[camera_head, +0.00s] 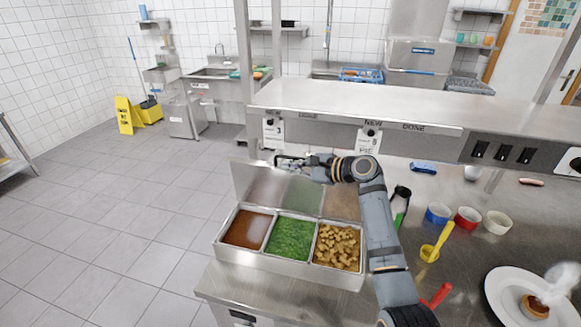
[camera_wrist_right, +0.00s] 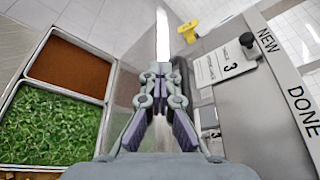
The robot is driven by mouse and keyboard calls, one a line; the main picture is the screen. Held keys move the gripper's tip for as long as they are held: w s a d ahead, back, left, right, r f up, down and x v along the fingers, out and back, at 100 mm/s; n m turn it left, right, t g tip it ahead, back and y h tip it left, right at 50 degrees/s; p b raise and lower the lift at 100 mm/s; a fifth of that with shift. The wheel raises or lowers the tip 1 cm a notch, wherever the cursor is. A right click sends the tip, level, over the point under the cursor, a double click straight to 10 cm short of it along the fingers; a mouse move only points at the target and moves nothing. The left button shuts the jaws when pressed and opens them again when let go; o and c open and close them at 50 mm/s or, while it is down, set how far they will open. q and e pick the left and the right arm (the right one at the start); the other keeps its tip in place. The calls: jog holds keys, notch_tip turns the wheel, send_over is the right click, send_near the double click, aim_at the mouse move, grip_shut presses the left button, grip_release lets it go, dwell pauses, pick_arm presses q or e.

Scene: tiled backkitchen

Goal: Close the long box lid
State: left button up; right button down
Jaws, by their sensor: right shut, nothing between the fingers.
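The long box (camera_head: 290,268) is a steel container on the counter with three open compartments holding brown sauce, chopped greens and golden chunks. Its shiny lid (camera_head: 262,183) stands raised along the back edge, so the box is open. My right gripper (camera_head: 279,160) is shut and empty at the lid's upper edge, towards its left part. In the right wrist view the closed fingers (camera_wrist_right: 160,72) point along the lid, with the sauce and greens compartments to the left. I cannot tell whether the fingers touch the lid. My left gripper is not in view.
A steel shelf (camera_head: 350,103) with hanging order tickets (camera_head: 367,140) runs just behind the lid. Right of my arm are a yellow ladle (camera_head: 430,252), several small bowls (camera_head: 467,218) and a white plate (camera_head: 507,300).

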jog(key=c, duration=1.7)
grip_release()
jog(key=shift+d, duration=0.15)
jog(key=v, duration=1.2)
